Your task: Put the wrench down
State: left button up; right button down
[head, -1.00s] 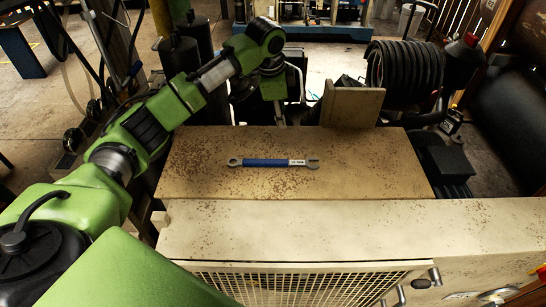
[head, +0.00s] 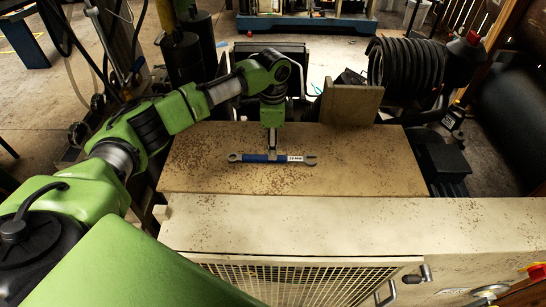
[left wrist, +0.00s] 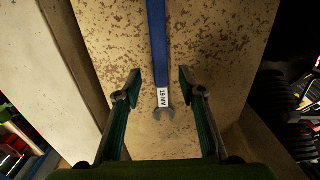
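The wrench (head: 254,159) has a blue handle and metal ends and lies flat on the rust-speckled beige top (head: 370,165). A white 19 MM label is near its right, open-jawed end. My left gripper (head: 272,150) points down over the wrench's middle. In the left wrist view, the open fingers (left wrist: 160,80) stand on either side of the wrench (left wrist: 157,35), with a gap on both sides. Its open end (left wrist: 164,113) lies toward the palm. Whether the fingertips touch the top is unclear. My right gripper is not in view.
An upright beige block (head: 350,105) stands at the back right of the top, with a coiled black hose (head: 408,65) beyond it. Dark cylinders (head: 182,62) stand at the back left. The top is bare around the wrench. A lower beige ledge (head: 300,225) runs in front.

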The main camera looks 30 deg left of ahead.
pick_arm(q)
notch_tip(320, 180, down, 4)
jog(key=shift+f+p, duration=0.15)
jog(key=shift+p, duration=0.4)
grip_shut()
jog(key=shift+w, duration=0.1)
